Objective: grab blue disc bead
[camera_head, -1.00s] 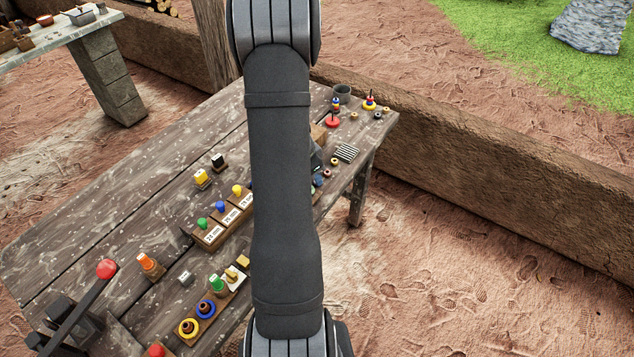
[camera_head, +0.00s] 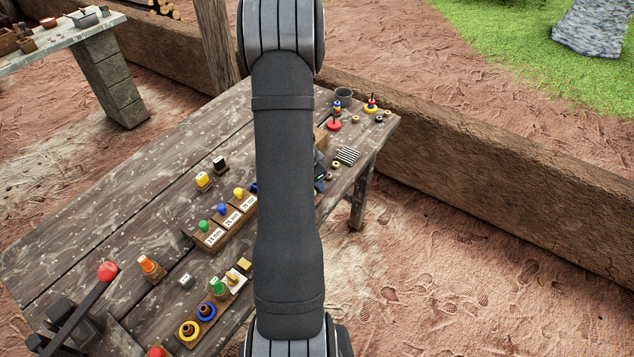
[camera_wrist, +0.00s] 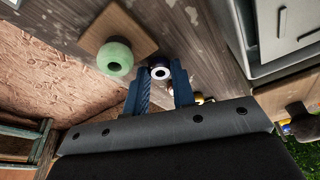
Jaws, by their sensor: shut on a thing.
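In the wrist view my gripper (camera_wrist: 160,88) has its two blue fingers shut on a small round bead (camera_wrist: 160,73), one finger on each side. The bead has a dark blue-purple rim, a pale ring and a dark centre hole, and fits the blue disc bead. The tabletop shows beyond it; I cannot tell whether the bead is clear of the surface. In the head view my own arm runs down the middle and hides most of the gripper and the bead.
A grey box (camera_wrist: 280,35) stands at right. In the head view a striped grey pad (camera_head: 347,156) lies near the table's right edge.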

